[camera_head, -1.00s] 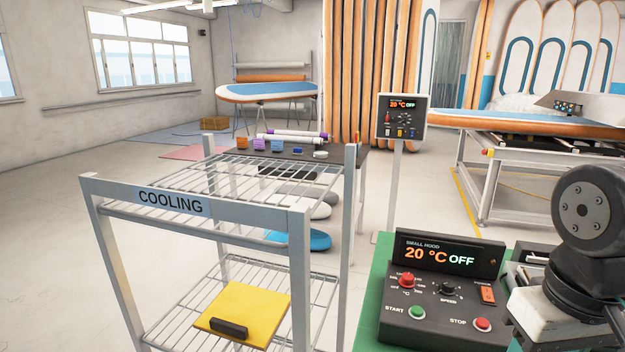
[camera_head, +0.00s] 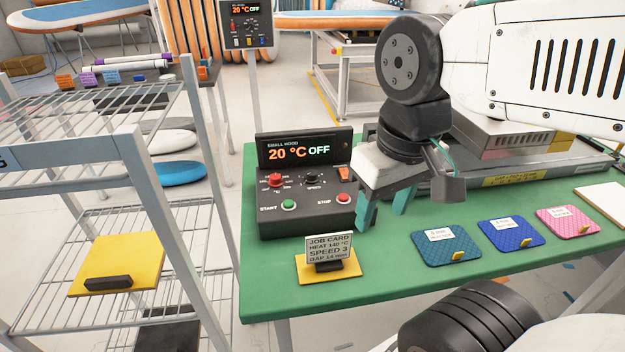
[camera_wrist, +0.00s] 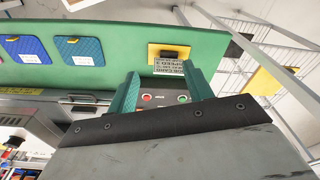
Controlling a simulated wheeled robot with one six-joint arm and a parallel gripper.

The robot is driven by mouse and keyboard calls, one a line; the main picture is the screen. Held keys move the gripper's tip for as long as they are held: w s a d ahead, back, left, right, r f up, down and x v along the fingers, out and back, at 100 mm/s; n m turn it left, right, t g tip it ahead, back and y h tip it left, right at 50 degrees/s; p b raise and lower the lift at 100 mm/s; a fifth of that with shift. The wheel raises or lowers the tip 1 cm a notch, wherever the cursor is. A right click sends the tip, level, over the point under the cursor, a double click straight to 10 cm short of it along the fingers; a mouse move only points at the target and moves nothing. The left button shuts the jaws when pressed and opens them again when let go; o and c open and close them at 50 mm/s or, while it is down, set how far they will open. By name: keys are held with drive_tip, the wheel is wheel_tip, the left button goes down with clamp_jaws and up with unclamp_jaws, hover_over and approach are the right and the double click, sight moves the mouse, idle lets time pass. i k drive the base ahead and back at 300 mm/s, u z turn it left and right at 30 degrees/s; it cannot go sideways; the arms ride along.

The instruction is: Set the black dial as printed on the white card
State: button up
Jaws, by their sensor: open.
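The black speed dial (camera_head: 311,179) sits on the small hood control box (camera_head: 270,222), right of a red heat dial (camera_head: 275,181). The box display reads 20 °C OFF. The white job card (camera_head: 329,248) stands upright in a black holder on a yellow base in front of the box. It reads heat 140 °C, speed 3 and a gap line too small to be sure of. My gripper (camera_head: 384,213) is open and empty, fingers down, right of the box and apart from the dials. In the wrist view, the card (camera_wrist: 171,72) shows upside down beyond my fingers (camera_wrist: 163,90).
A green start button (camera_head: 288,204) and a red stop button (camera_head: 343,198) are on the box front. A metal cooling rack (camera_head: 160,180) stands to the left.

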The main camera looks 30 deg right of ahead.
sight(311, 177)
drive_tip(key=u, duration=0.05)
drive_tip(key=k, duration=0.5)
drive_tip(key=u, duration=1.45)
drive_tip(key=i, duration=0.7)
drive_tip(key=z, duration=2.1)
